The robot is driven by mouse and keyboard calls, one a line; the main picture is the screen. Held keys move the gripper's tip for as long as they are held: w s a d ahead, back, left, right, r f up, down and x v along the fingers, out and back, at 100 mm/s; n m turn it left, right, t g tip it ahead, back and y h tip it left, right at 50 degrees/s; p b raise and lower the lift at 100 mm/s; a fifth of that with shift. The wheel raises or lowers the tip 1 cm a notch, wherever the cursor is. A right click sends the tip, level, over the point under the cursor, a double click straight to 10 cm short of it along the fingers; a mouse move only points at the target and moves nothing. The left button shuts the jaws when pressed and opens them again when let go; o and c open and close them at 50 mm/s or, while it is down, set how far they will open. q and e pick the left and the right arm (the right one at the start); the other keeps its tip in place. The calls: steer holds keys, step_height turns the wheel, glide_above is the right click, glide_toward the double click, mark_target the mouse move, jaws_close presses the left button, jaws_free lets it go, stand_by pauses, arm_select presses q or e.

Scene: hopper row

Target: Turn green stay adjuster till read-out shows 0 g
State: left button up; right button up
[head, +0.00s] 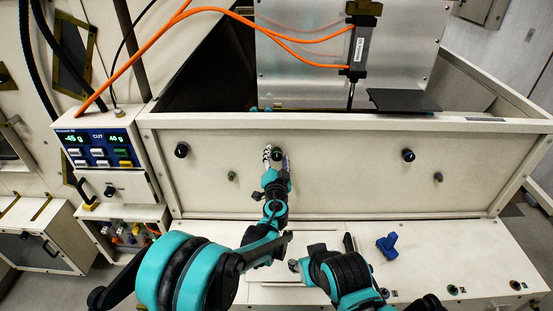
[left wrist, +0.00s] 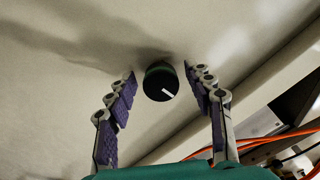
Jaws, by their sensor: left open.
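A round dark knob with a green tint and a white pointer line shows in the left wrist view (left wrist: 157,84). It sits on the cream front panel (head: 340,185). My left gripper (head: 275,154) is at this middle knob in the head view; its fingers hide part of the knob. In the left wrist view the open fingers (left wrist: 161,84) stand on both sides of the knob, with gaps. The read-out box (head: 97,136) at the left shows green figures that look like -45 g and 40 g. My right arm is low in the head view; its fingertips are not clear.
A blue handle (head: 387,246) is on the lower ledge. Orange cables (head: 225,12) run above the hopper.

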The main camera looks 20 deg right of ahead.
arm_select(q)
steer(key=shift+w, duration=0.15)
steer(key=c, duration=1.2)
steer(key=m, duration=0.3)
steer(key=shift+m, duration=2.1)
